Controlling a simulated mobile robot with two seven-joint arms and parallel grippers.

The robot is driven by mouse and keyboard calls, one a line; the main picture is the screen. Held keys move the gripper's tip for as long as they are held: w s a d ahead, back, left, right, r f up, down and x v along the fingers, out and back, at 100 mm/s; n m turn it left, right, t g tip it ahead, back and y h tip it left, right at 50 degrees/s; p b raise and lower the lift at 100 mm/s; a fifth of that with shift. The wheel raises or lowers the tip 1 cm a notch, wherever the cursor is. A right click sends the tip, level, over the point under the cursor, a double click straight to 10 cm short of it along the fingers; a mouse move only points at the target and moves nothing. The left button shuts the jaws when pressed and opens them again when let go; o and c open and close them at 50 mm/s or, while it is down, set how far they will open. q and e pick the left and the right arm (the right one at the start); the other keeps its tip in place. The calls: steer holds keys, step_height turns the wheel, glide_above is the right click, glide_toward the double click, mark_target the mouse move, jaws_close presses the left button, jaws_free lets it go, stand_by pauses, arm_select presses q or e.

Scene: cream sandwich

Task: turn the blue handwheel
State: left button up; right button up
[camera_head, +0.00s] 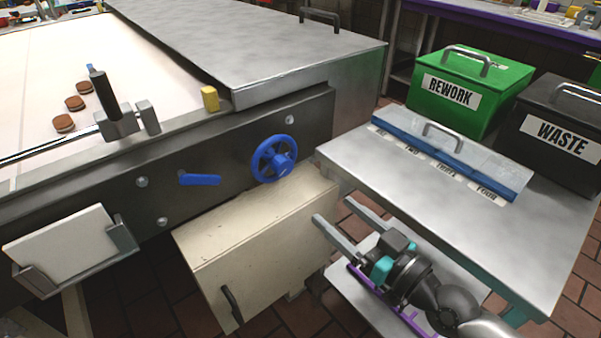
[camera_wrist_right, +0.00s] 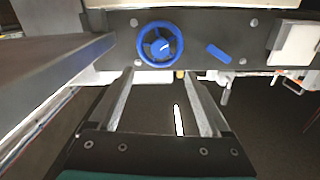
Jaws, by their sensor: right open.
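The blue handwheel (camera_head: 274,158) is mounted on the dark side panel of the conveyor, near its right end. It also shows in the right wrist view (camera_wrist_right: 160,44), ahead of the fingers and above them in the picture. My right gripper (camera_head: 342,224) is open and empty. It is to the lower right of the handwheel and apart from it, with its two fingers pointing towards the panel. In the right wrist view the two fingers (camera_wrist_right: 160,88) are well spread with nothing between them. My left gripper is not in view.
A blue lever (camera_head: 200,180) sits left of the wheel. A cream box (camera_head: 255,245) with a handle juts out below it. A steel table (camera_head: 400,180) stands close on the right, with green REWORK (camera_head: 470,85) and black WASTE (camera_head: 560,125) bins behind. Sandwich cookies lie on the belt.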

glide_toward(286, 170)
steer(key=x, duration=0.4)
steer(key=shift+n, duration=0.3)
steer(key=x, duration=0.4)
steer(key=shift+w+a, duration=0.15)
steer(key=shift+w, duration=0.05)
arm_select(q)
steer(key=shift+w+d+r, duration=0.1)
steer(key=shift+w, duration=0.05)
arm_select(e)
steer(key=shift+w+a, duration=0.35)
steer(key=shift+w, duration=0.1)
steer(key=shift+c, duration=0.4)
steer(key=c, duration=0.3)
jaws_close()
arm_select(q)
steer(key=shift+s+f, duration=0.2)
